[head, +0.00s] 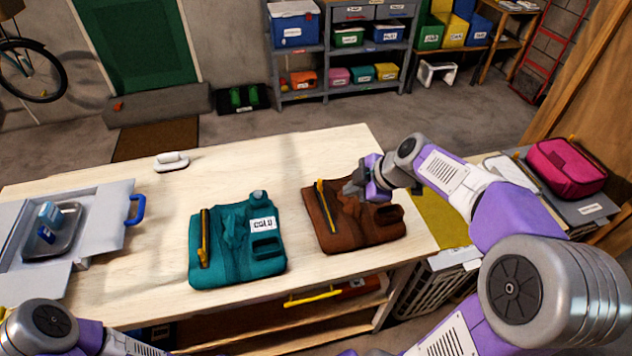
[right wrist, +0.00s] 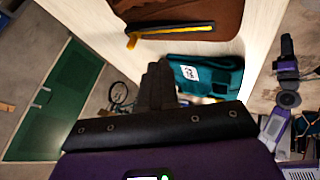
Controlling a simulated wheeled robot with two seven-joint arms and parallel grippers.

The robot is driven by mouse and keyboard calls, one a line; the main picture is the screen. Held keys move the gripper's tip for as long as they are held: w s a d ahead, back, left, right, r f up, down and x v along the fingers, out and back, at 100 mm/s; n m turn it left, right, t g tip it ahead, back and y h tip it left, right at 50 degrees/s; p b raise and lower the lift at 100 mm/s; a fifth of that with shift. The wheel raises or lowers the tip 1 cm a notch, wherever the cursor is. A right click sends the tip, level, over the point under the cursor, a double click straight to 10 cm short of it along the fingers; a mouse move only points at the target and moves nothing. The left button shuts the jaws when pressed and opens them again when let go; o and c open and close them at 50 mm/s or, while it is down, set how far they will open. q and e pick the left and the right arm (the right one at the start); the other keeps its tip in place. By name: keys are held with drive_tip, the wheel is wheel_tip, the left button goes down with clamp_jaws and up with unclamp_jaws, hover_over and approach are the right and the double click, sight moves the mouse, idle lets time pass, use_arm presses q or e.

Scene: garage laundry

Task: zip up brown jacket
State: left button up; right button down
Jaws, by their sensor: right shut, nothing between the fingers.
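The brown jacket (head: 345,238) lies folded flat on the right part of the table. A dark zipper strip with yellow on it (head: 326,208) runs along its left side. The right wrist view shows the brown jacket (right wrist: 195,18) at the top edge, with the zipper and its yellow tab (right wrist: 133,40). My right gripper (head: 351,189) is over the jacket's upper part, right of the zipper. Its fingers (right wrist: 160,68) are shut and empty. I cannot tell whether they touch the cloth. My left gripper is out of view.
A teal jacket (head: 232,265) with a white label and its own yellow zipper lies left of the brown one. A white object (head: 172,160) lies at the back. A pink bag (head: 566,165) sits at right.

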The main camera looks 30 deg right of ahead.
drive_tip(key=b, duration=0.2)
approach(319, 190)
drive_tip(key=shift+n, duration=0.3)
drive_tip(key=a+f, duration=0.1)
drive_tip(key=s+a+f, duration=0.1)
drive_tip(key=f, duration=0.1)
drive_tip(key=shift+s+a+f, duration=0.25)
drive_tip(key=shift+f, duration=0.05)
drive_tip(key=w, duration=0.3)
drive_tip(key=shift+w+d+f, duration=0.15)
drive_tip(key=shift+d, duration=0.1)
drive_tip(key=shift+w+d, duration=0.15)
drive_tip(key=shift+w, duration=0.4)
drive_tip(key=shift+d, duration=0.1)
